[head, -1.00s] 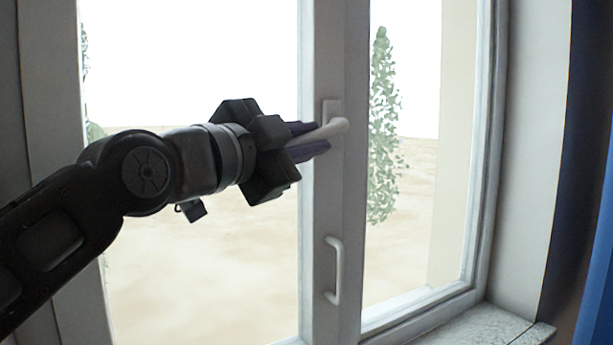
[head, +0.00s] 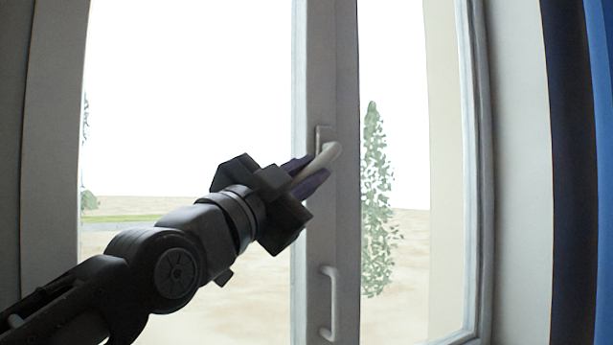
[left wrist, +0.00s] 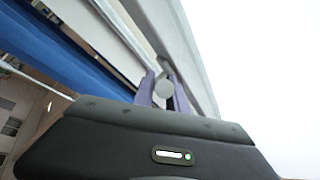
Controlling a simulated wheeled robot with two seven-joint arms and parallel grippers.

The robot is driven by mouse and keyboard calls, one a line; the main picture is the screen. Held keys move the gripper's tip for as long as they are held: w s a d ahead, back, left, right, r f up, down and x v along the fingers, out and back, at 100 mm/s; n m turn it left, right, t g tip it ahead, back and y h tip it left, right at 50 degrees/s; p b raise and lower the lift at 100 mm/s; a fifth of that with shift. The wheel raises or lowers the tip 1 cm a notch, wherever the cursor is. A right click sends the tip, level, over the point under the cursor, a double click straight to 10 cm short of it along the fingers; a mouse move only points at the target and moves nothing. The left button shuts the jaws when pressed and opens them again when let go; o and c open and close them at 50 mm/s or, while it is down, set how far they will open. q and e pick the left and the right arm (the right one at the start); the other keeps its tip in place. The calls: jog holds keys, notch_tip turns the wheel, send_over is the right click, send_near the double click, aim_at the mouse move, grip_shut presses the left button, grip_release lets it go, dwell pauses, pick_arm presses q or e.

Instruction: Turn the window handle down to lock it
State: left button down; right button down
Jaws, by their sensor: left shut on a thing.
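The white window handle (head: 325,154) is on the middle frame post (head: 330,230) of the window in the head view. Its lever slants down to the left from its pivot. My left gripper (head: 308,175) comes from the lower left and is shut on the lever, one purple finger above it and one below. In the left wrist view the handle's rounded pivot end (left wrist: 164,89) shows between the two purple fingers (left wrist: 163,92). My right gripper is not in view.
A fixed white pull grip (head: 329,303) sits lower on the same post. Glass panes lie on both sides of the post. A blue curtain (head: 590,150) hangs at the far right.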

pick_arm(q)
jog(key=c, duration=1.3)
grip_release()
jog(key=shift+c, duration=0.2)
jog(key=shift+s+a+f, duration=0.15)
jog(key=shift+s, duration=0.05)
jog(key=b+v, duration=0.3)
jog(key=v, duration=0.3)
jog(key=shift+s+f, duration=0.1)
jog(key=shift+s+a+f, duration=0.1)
jog(key=shift+s+a, duration=0.2)
jog(key=shift+s, duration=0.1)
jog(key=shift+c, duration=0.2)
